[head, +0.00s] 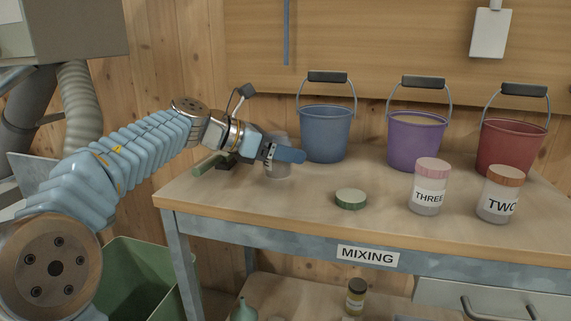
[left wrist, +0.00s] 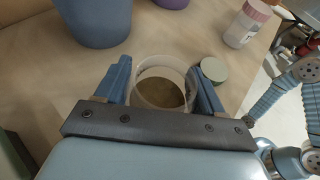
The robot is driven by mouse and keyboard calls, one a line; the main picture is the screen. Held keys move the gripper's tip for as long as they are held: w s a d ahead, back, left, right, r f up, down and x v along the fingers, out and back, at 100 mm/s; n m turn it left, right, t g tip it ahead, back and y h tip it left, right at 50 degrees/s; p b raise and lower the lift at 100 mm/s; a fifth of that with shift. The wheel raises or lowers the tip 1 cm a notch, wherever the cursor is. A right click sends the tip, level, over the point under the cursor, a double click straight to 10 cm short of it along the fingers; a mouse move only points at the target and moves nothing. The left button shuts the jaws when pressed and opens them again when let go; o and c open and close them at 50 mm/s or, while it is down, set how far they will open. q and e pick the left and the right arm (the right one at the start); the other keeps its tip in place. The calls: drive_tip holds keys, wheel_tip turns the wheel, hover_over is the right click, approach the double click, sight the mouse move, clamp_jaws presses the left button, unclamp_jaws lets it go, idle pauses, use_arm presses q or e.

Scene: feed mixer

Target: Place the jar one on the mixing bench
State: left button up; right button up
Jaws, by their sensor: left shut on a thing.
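A clear jar (head: 279,167) without a lid is at the left part of the mixing bench (head: 240,203), mostly behind my left gripper (head: 283,153). Only part of its label shows, so I cannot read it fully. In the left wrist view the open jar (left wrist: 160,84), with brownish contents low inside, sits between the two blue fingers of my left gripper (left wrist: 162,88), which is shut on it. The jar looks upright, at or very near the bench top; I cannot tell if its base touches. My right gripper is not in view.
A green lid (head: 351,199) lies on the bench. Jars THREE (head: 429,188) and TWO (head: 498,195) stand to the right. Blue (head: 327,135), purple (head: 415,140) and red (head: 509,147) buckets stand behind. A green-handled object (head: 211,165) lies at the left. Bench is clear around the lid.

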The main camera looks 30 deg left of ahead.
use_arm(q)
drive_tip(key=shift+f, duration=1.4)
drive_tip(key=shift+d+f, duration=0.1)
drive_tip(key=o, duration=1.3)
drive_tip(key=shift+s+r, duration=0.2)
drive_tip(key=shift+r, duration=0.05)
drive_tip(key=v, duration=1.1)
drive_tip(key=shift+s+a+r, duration=0.1)
drive_tip(key=shift+s+a, duration=0.15)
drive_tip(key=shift+a, duration=0.05)
